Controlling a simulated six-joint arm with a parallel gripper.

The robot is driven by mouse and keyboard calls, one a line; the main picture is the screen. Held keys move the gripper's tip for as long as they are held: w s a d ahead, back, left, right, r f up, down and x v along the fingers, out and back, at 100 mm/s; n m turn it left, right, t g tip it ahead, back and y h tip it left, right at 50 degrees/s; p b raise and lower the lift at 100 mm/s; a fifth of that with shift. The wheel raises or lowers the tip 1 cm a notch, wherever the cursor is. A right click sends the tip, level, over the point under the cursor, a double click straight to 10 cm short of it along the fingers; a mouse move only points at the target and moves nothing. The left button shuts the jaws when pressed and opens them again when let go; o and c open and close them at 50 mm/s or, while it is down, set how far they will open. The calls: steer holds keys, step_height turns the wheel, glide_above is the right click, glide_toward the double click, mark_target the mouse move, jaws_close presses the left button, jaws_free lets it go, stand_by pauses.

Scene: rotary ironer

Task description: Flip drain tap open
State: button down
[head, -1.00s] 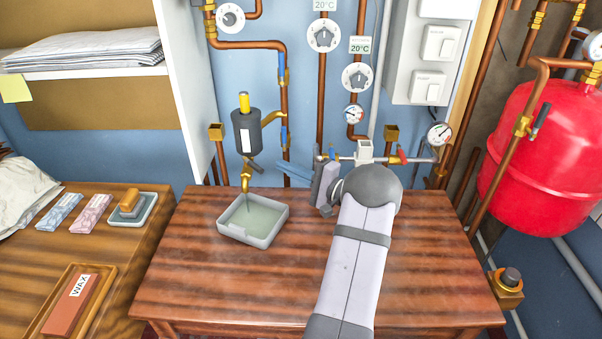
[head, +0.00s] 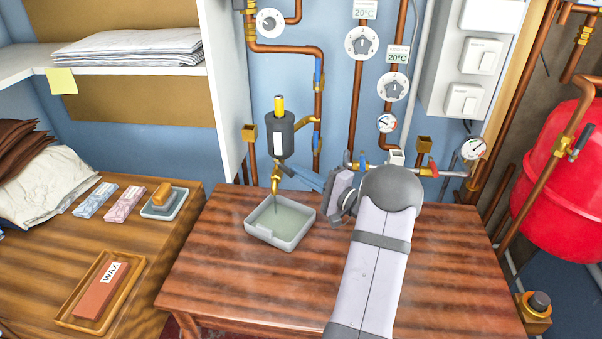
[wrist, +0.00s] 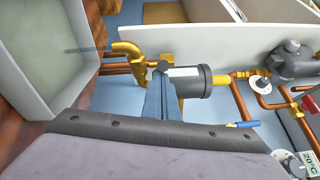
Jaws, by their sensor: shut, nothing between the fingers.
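The drain tap (head: 275,178) is a brass spout below a dark grey cylinder (head: 280,136) with a yellow top. It points down over a pale square tray (head: 250,228). A thin streak runs from its mouth to the tray. My gripper (head: 298,175) has blue fingers, closed together and empty, just right of the tap.
Copper pipes, dials (head: 362,43) and gauges (head: 387,123) cover the wall behind. A horizontal pipe with a red handle (head: 433,166) runs behind my wrist. A red tank (head: 555,180) stands at right. The wooden table (head: 290,295) is clear in front.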

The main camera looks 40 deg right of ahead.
steer(key=shift+s+a+m+h+p, duration=0.1)
steer(key=shift+a+m+h+p, duration=0.35)
steer(key=shift+h+p, duration=0.3)
steer(key=shift+a+m+h+p, duration=1.15)
steer(key=shift+a+m+h, duration=0.7)
steer(key=shift+a+h, duration=0.9)
steer(key=shift+w, duration=0.2)
steer(key=s+d, duration=0.3)
steer(key=d, duration=0.1)
steer(key=s+a+f, duration=0.1)
steer(key=s+a, duration=0.4)
steer(key=s, duration=0.3)
steer(key=shift+s+a+f+h, duration=0.15)
steer(key=shift+s+a+h, duration=0.15)
steer(key=shift+s+h, duration=0.1)
